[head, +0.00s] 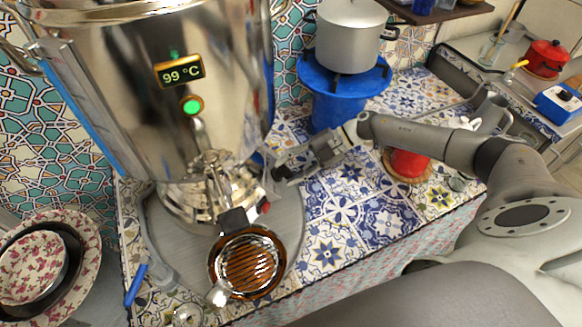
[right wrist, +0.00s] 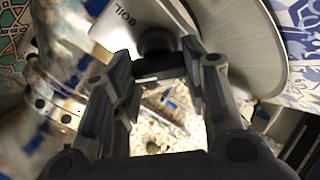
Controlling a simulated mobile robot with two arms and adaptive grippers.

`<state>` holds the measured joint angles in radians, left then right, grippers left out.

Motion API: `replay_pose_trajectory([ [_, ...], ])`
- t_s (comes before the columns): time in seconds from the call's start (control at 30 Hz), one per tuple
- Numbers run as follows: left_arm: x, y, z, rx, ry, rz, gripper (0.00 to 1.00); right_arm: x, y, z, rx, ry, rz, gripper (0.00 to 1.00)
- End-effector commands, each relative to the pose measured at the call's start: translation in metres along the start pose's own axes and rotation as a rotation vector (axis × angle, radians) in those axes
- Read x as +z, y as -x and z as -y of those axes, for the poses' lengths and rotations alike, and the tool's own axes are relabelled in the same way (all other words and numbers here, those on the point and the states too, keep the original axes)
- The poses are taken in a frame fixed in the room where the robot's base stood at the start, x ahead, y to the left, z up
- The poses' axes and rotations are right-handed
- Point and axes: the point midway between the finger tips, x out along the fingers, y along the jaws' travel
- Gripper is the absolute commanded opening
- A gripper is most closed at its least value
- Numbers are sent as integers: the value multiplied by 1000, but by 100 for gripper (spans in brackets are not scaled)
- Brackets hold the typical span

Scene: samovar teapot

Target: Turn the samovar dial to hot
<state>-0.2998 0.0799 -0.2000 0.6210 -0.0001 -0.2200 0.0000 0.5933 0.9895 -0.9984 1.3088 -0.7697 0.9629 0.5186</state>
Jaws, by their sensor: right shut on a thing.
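The samovar (head: 120,95) is a large shiny metal urn at the left of the head view. Its display (head: 180,72) reads 99 °C, with a green light (head: 192,105) below it. My right gripper (head: 277,170) reaches in from the right to the samovar's lower side. In the right wrist view, its fingers (right wrist: 157,62) are shut on a dark round dial knob (right wrist: 155,40). A pale plate marked "BOIL" (right wrist: 127,20) lies beside the knob. The knob is hidden in the head view, and its exact setting cannot be told. My left gripper is out of view.
An amber glass strainer or bowl (head: 248,262) is below the samovar's tap. A blue stand (head: 335,105) bearing a metal pot (head: 350,42) is behind my right gripper. A red pot (head: 407,163) is near my right arm. Patterned plates (head: 90,240) are at left.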

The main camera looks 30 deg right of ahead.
Motion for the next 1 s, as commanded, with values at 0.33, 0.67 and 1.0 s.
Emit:
replay_pose_trajectory([
  [0.33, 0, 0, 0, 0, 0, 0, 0, 0, 0, 1, -1, -1, -1, 50],
  [0.67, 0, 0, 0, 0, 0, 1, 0, 0, 0, 0, 0, -1, -1, 62],
  [1.0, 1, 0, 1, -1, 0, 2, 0, 1, 32, 1, -1, -2, 5, 62],
])
